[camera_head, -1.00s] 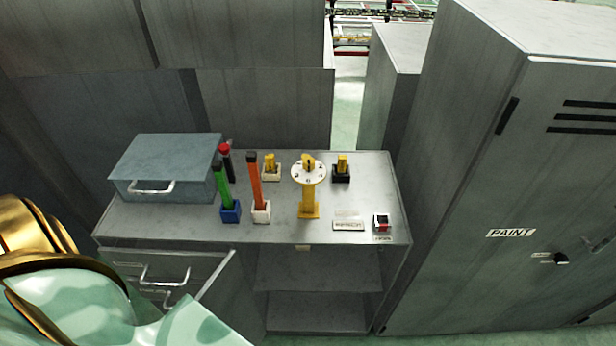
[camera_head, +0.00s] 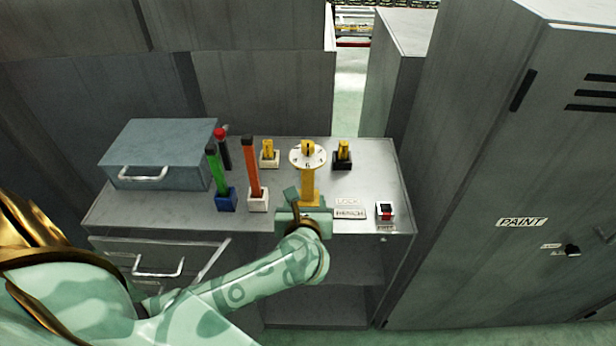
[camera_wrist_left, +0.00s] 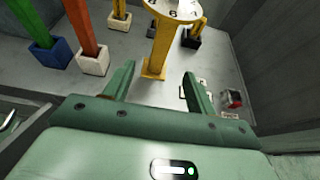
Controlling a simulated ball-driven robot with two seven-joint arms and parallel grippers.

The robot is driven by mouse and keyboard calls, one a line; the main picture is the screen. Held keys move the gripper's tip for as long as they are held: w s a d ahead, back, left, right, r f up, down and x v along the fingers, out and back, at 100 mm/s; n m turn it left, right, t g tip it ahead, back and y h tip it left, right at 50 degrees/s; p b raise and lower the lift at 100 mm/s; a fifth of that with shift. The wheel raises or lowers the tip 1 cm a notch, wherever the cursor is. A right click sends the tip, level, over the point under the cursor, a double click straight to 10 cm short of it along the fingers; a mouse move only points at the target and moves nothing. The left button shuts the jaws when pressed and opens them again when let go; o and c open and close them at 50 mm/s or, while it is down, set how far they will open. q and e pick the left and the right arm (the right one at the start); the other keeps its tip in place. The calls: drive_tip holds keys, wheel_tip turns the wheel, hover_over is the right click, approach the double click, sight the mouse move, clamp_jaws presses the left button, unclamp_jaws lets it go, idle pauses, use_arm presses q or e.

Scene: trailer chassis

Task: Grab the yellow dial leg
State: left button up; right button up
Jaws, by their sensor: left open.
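The yellow dial leg (camera_head: 309,187) stands upright on the grey bench top, with a round white numbered dial (camera_head: 307,157) on top of it. In the left wrist view the yellow leg (camera_wrist_left: 160,48) rises just beyond the fingertips, roughly midway between them, with the dial's edge (camera_wrist_left: 176,10) at the top. My left gripper (camera_head: 291,195) is at the bench's front edge, in front of the leg. In the left wrist view the left gripper (camera_wrist_left: 157,80) is open and empty, its two green fingers apart. My right gripper is not in view.
Left of the leg stand an orange bar (camera_head: 253,168) in a white holder and a green bar (camera_head: 217,175) in a blue holder. Small yellow pieces in white (camera_head: 269,158) and black (camera_head: 343,160) holders stand behind. A red-and-white switch (camera_head: 385,209) sits right; an open drawer (camera_head: 160,262) is below left.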

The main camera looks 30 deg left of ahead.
sight(308, 180)
use_arm(q)
drive_tip(key=b+x, duration=0.1)
drive_tip(key=x, duration=1.1)
drive_tip(key=b+x, duration=0.1)
drive_tip(key=x, duration=0.1)
drive_tip(key=shift+w+r, duration=0.2)
drive_tip(key=shift+r, duration=0.05)
drive_tip(key=shift+d, duration=0.1)
